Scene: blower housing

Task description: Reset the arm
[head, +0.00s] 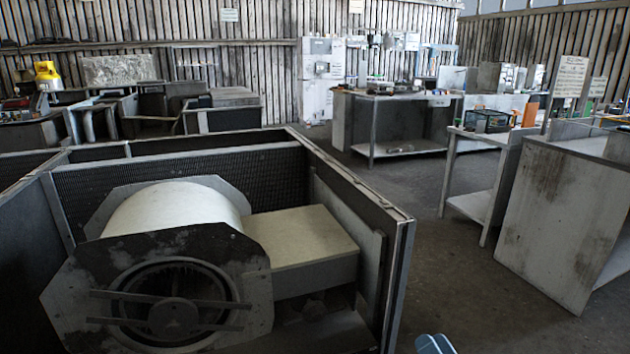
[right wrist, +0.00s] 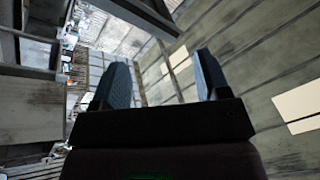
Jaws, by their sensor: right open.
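The blower housing (head: 165,270) stands in an open metal enclosure at the lower left of the head view, with a pale drum and a dark round intake. A pale box-shaped duct (head: 300,237) joins its right side. Only a small blue-grey piece of my right gripper (head: 435,344) shows at the bottom edge, right of the enclosure and apart from it. In the right wrist view its two blue fingers (right wrist: 162,80) are spread, with nothing between them. My left gripper is not in view.
The enclosure's right wall (head: 362,190) is close to my right gripper. A grey cabinet (head: 562,215) stands at the right, beside a workbench (head: 485,160). Another workbench (head: 400,120) stands farther back. Bare floor (head: 455,270) lies between the enclosure and the cabinet.

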